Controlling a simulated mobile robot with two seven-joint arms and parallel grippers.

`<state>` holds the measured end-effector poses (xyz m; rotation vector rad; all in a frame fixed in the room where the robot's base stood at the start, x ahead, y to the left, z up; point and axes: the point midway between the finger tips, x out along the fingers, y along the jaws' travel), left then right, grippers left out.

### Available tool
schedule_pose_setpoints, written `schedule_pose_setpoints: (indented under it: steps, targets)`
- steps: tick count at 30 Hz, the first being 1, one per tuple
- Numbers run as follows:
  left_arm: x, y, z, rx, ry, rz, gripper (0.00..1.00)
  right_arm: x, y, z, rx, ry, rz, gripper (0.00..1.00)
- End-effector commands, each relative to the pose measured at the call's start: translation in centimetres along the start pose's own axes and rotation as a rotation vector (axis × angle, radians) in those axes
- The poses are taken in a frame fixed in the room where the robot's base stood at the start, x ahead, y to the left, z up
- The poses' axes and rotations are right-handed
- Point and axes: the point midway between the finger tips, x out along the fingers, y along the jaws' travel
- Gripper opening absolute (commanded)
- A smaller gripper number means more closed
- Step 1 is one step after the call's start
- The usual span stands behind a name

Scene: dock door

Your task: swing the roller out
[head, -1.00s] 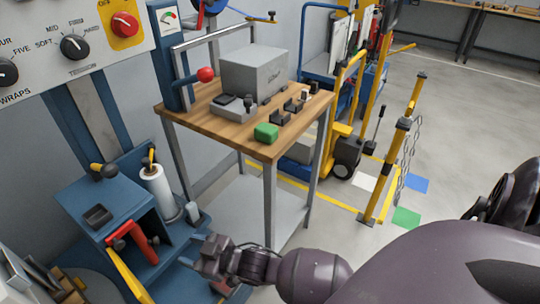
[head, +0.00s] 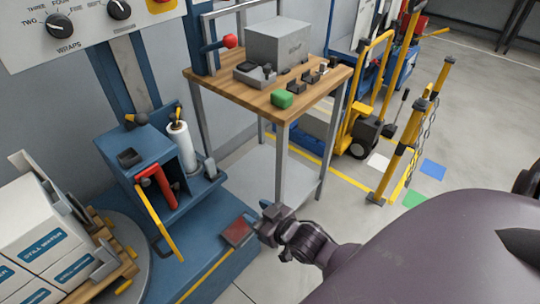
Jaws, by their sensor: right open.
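The blue wrapper carriage (head: 137,158) stands left of centre, with a red handle (head: 160,183) and a yellow bar (head: 160,226) on its front. A tall white roll (head: 179,147) stands upright at its right side, with a yellow and black knob (head: 178,116) above it. A smaller pale cylinder (head: 211,168) stands at the carriage's right edge. I cannot tell for sure which one is the roller. My right gripper (head: 268,215) is open and empty, low to the right of the carriage and apart from it. My left gripper is not in view.
Wrapped white boxes (head: 48,232) stand on a pallet (head: 108,262) at lower left. Yellow posts (head: 412,145) with a chain stand at right.

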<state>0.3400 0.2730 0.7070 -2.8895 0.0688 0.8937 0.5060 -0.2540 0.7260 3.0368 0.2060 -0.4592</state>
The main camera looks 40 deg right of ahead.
Motion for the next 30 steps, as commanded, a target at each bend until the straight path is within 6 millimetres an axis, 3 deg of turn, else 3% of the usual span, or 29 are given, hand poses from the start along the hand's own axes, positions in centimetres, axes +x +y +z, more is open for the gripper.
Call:
schedule_pose_setpoints:
  steps: [12, 23, 30]
  targets:
    - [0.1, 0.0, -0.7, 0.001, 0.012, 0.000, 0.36, -2.1, 1.3, 1.8, 0.028, -0.036, 0.045, 0.51]
    - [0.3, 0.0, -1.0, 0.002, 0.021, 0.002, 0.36, -2.1, 1.3, 1.8, 0.028, -0.037, 0.045, 0.51]
    - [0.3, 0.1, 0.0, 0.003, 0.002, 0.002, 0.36, -1.1, 1.1, 1.6, -0.051, -0.013, 0.034, 0.51]
